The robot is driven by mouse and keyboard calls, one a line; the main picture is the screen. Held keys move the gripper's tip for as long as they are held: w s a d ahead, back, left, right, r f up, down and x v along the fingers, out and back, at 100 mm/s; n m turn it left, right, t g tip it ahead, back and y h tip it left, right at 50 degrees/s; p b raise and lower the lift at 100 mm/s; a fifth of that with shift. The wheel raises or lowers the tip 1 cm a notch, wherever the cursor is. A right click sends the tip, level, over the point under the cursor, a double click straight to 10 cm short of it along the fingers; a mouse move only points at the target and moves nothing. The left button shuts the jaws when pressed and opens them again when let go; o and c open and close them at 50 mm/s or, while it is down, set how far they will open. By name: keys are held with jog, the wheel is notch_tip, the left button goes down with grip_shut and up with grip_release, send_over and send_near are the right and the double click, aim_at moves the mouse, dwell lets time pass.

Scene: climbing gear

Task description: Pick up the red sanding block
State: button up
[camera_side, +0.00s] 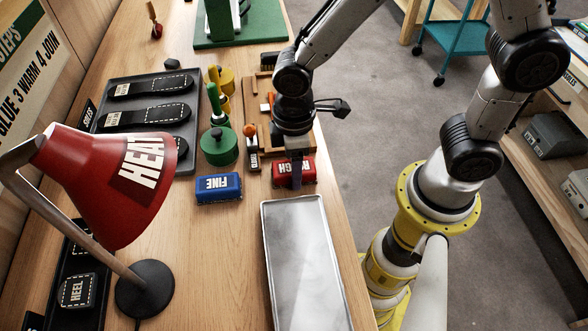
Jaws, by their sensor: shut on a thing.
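The red sanding block (281,174), with white lettering that reads as ROUGH, is on the wooden bench near its right edge. My gripper (297,175) points down at the block and is shut on it. The fingers cover part of the lettering. The block looks level and at or very near the bench top; I cannot tell whether any gap is under it.
A blue block marked FINE (219,188) sits just left. A metal tray (266,250) lies in front. Green (219,147) and yellow pots stand behind left. A wooden rack (251,100) is behind my gripper. A red HEAT lamp (95,185) stands at left.

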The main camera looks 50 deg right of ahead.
jog(key=shift+c, duration=0.4)
jog(key=shift+r, duration=0.1)
jog(key=shift+r, duration=0.2)
jog(key=r, duration=0.3)
jog(key=shift+s+r, duration=0.15)
jog(key=shift+s, duration=0.05)
jog(key=s+d+r, duration=0.6)
jog(key=s+r, duration=0.3)
jog(key=s, duration=0.3)
jog(key=shift+d, duration=0.3)
